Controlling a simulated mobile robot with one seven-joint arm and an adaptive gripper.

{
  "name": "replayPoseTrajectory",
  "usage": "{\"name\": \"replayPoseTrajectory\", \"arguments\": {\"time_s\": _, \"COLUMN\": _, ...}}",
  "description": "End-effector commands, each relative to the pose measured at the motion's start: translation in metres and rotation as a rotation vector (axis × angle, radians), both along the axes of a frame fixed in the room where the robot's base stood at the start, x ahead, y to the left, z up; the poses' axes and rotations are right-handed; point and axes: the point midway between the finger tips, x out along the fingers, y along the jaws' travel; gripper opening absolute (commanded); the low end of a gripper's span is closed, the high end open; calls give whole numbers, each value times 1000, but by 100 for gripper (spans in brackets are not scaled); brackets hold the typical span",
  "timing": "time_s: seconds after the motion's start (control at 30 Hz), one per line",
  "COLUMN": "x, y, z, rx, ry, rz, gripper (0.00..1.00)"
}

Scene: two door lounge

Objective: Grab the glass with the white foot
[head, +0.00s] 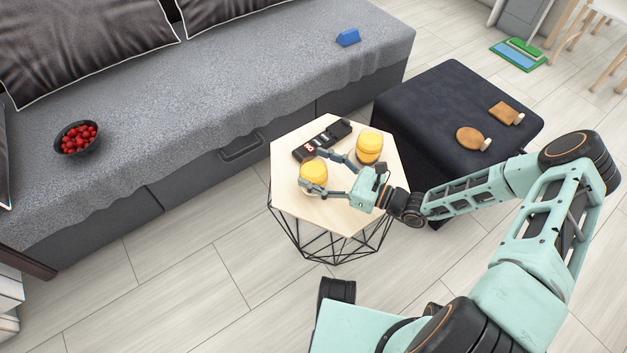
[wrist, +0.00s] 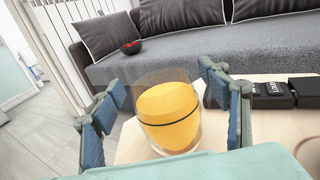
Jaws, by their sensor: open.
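Two glasses with yellow-orange contents stand on the light hexagonal table (head: 345,213). The front-left glass (head: 313,173) stands between the fingers of my gripper (head: 314,168). In the wrist view this clear, rounded glass (wrist: 168,118) has a dark line across its yellow part and stands upright between the two open fingers. The right finger looks close to it; I cannot tell whether it touches. The other glass (head: 369,147) stands behind and to the right, outside the fingers. I cannot make out a white foot on either glass.
A black remote-like object (head: 322,139) lies behind the glasses. A dark ottoman (head: 440,105) with two wooden pieces stands right of the table. The grey sofa (head: 225,85) behind bears a bowl of red fruit (head: 77,138) and a blue block (head: 347,37).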

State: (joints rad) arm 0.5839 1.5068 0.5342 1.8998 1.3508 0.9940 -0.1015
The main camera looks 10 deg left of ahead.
Motion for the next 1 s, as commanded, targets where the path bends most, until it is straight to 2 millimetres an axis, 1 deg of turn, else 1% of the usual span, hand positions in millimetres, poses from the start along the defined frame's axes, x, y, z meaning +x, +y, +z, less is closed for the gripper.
{"name": "replayPoseTrajectory", "arguments": {"time_s": 0.03, "x": 1, "y": 4, "z": -1, "rx": 0, "ry": 0, "rz": 1, "gripper": 69}}
{"name": "replayPoseTrajectory", "arguments": {"time_s": 0.1, "x": 2, "y": 7, "z": 0, "rx": 0, "ry": 1, "rz": -1, "gripper": 69}}
{"name": "replayPoseTrajectory", "arguments": {"time_s": 0.3, "x": 2, "y": 8, "z": 0, "rx": -1, "ry": 0, "rz": -1, "gripper": 69}}
{"name": "replayPoseTrajectory", "arguments": {"time_s": 0.37, "x": 2, "y": 8, "z": 0, "rx": -1, "ry": 0, "rz": -1, "gripper": 64}}
{"name": "replayPoseTrajectory", "arguments": {"time_s": 0.9, "x": 2, "y": 7, "z": 0, "rx": -1, "ry": 0, "rz": -1, "gripper": 5}}
{"name": "replayPoseTrajectory", "arguments": {"time_s": 1.0, "x": 2, "y": 7, "z": 1, "rx": 0, "ry": 0, "rz": -1, "gripper": 5}}
